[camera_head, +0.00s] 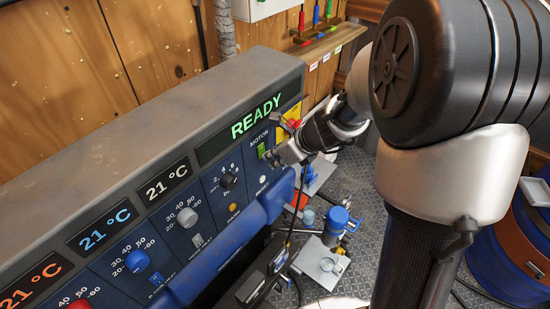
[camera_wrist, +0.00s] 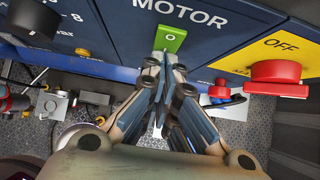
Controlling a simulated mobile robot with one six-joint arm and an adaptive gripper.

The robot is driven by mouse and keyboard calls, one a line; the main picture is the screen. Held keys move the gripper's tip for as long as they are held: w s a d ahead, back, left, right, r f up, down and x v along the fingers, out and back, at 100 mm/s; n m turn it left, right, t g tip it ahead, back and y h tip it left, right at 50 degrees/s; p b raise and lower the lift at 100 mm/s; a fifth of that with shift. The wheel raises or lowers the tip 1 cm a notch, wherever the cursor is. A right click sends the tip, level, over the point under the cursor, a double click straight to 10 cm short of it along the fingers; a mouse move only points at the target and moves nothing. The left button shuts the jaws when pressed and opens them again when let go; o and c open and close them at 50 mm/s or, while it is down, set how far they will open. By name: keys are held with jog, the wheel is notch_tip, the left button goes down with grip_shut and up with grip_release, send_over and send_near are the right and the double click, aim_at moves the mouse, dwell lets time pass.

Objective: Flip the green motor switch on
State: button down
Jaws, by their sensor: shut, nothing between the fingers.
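The green motor switch (camera_wrist: 170,38) sits on the dark blue panel just below the word MOTOR, and an O mark shows on it in the wrist view. In the head view the switch (camera_head: 262,150) is at the right end of the panel. My gripper (camera_wrist: 163,62) is shut and empty. Its fingertips are at the lower edge of the switch in the wrist view; I cannot tell whether they touch it. In the head view my gripper (camera_head: 272,158) is just right of the switch and reaches toward the panel.
A red OFF knob (camera_wrist: 277,75) on a yellow plate is right of the switch. A black dial (camera_wrist: 38,20) is to its left. A blue rail (camera_head: 225,245) runs along the panel's lower front. The display (camera_head: 250,122) reads READY. A blue-topped device (camera_head: 337,220) stands below on the patterned floor.

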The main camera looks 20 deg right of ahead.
jog(key=shift+w+a+f, duration=0.2)
jog(key=shift+w, duration=0.05)
jog(key=shift+r+p, duration=0.65)
jog(key=shift+r, duration=0.2)
